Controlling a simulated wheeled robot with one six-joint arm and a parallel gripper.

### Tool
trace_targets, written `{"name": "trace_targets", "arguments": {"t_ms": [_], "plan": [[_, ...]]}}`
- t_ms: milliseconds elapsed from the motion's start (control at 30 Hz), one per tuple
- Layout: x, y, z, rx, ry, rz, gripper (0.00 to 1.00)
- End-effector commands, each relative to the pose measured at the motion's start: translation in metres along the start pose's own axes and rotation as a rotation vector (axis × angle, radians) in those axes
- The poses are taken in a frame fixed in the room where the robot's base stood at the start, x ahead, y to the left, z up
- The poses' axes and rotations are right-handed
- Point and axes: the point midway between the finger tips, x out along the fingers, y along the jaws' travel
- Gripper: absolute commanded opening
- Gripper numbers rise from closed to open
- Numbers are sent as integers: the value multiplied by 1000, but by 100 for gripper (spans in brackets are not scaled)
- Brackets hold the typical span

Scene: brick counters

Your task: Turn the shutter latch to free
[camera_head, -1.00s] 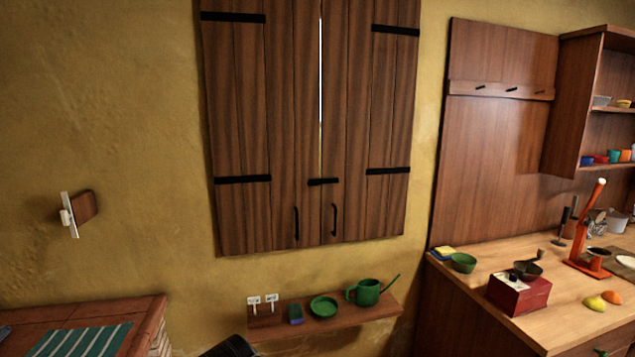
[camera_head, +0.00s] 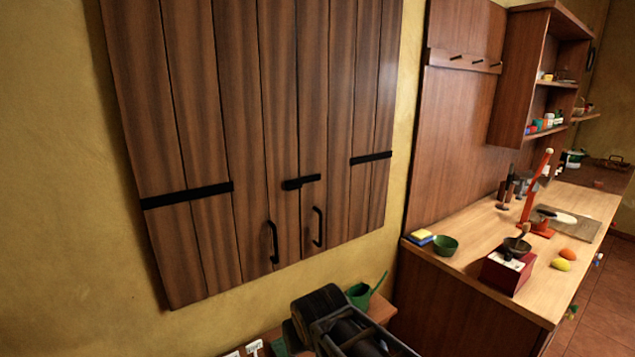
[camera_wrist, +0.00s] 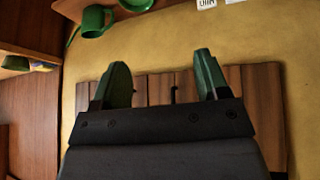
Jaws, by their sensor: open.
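The wooden shutters (camera_head: 255,140) are closed on the wall in the head view. The shutter latch (camera_head: 301,182) is a short black bar across the seam between the two leaves, lying about horizontal. Two black pull handles hang below it, a left handle (camera_head: 273,242) and a right handle (camera_head: 318,227). My gripper (camera_wrist: 163,78) is open and empty in the wrist view, its green fingers spread. The shutters (camera_wrist: 260,95) show upside down behind it, with a small dark handle between the fingers. The latch cannot be made out there. In the head view my arm is below the shutters, apart from the latch.
A small wall shelf below the shutters, partly hidden by my arm, holds a green watering can (camera_head: 361,295) and white labels (camera_head: 254,348). To the right stands a wooden counter (camera_head: 440,272) with a green bowl (camera_head: 445,246), a red box (camera_head: 506,270) and an orange-red stand.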

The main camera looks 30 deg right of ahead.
Motion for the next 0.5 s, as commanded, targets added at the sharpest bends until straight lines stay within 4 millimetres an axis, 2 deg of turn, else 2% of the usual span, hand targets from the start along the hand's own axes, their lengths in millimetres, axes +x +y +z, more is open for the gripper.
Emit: {"name": "trace_targets", "arguments": {"t_ms": [33, 100, 200, 300, 400, 500], "plan": [[-3, 18, -26, 39, 97, 50, 73], [-9, 44, -65, 86, 264, 113, 77], [-26, 77, -117, 123, 509, 158, 77], [-47, 100, -159, 118, 720, 143, 77], [-65, 111, -187, 82, 870, 72, 77], [-78, 114, -202, 38, 964, -19, 77]]}}
